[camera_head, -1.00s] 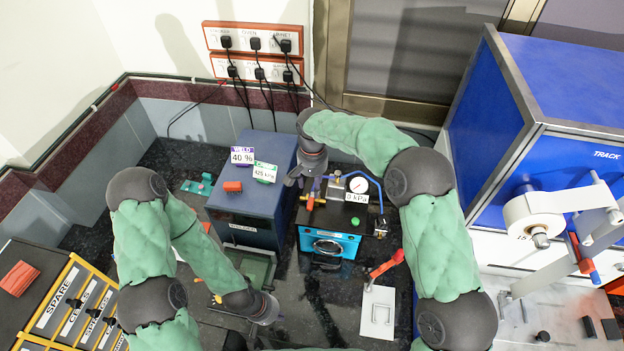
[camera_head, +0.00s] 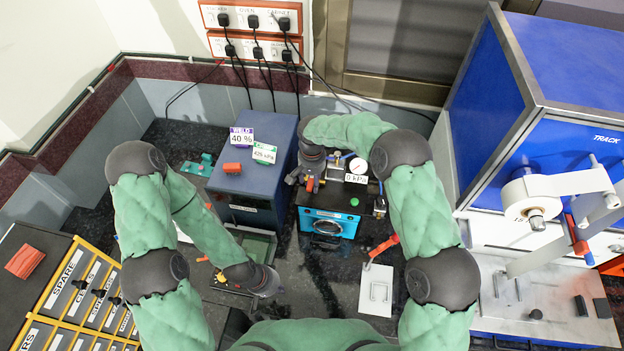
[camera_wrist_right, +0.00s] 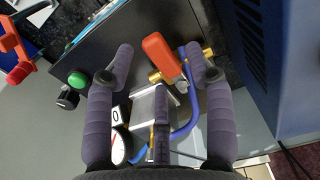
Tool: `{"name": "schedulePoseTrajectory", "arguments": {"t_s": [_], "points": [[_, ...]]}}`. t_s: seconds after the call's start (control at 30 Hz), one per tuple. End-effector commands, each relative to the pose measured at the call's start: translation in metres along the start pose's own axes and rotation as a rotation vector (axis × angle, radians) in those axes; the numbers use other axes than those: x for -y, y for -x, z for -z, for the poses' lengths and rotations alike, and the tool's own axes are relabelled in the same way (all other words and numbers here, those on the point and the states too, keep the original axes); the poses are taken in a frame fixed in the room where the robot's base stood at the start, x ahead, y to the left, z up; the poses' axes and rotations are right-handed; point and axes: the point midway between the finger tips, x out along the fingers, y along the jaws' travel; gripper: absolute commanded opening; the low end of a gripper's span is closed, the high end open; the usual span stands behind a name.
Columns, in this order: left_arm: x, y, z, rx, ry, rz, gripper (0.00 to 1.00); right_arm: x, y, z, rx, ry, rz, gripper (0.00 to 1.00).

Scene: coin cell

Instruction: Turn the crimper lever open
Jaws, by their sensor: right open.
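The crimper (camera_head: 330,223) is a blue-fronted box with a black top, at the centre of the head view. A short orange-red lever (camera_wrist_right: 160,57) on a brass valve shows in the right wrist view. It lies between the spread fingers of my right gripper (camera_wrist_right: 163,70), nearer the right fingertip, and the fingers are not closed on it. In the head view my right gripper (camera_head: 297,176) is over the crimper's back left, partly hiding the valve. My left gripper (camera_head: 266,284) is low over the dark bench, left of centre; its fingers are unclear.
A pressure gauge (camera_head: 360,167) with a 0 kPa label stands on the crimper. A dark blue welder box (camera_head: 249,185) stands close on its left. A red-handled tool (camera_head: 383,248) and a white card (camera_head: 376,291) lie in front right. A blue cabinet (camera_head: 560,75) is at right.

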Motion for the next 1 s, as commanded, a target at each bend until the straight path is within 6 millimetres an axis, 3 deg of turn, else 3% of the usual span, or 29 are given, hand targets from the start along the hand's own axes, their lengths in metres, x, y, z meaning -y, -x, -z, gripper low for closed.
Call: {"name": "schedulePoseTrajectory", "arguments": {"t_s": [0.4,0.6,1.0], "points": [[-0.0003,0.0008,-0.0001,0.0,0.0,0.0,0.0,0.0,-0.007,0.0001,0.0,0.0,0.0,0.51],[-0.0003,0.0008,-0.0001,0.0,0.0,0.0,0.0,0.0,-0.0068,0.0001,0.0,0.0,0.0,0.0],[0.0013,-0.0036,0.0001,0.0,0.0,0.0,0.0,-0.0021,-0.0071,0.0008,-0.001,0.049,0.001,0.0]]}}
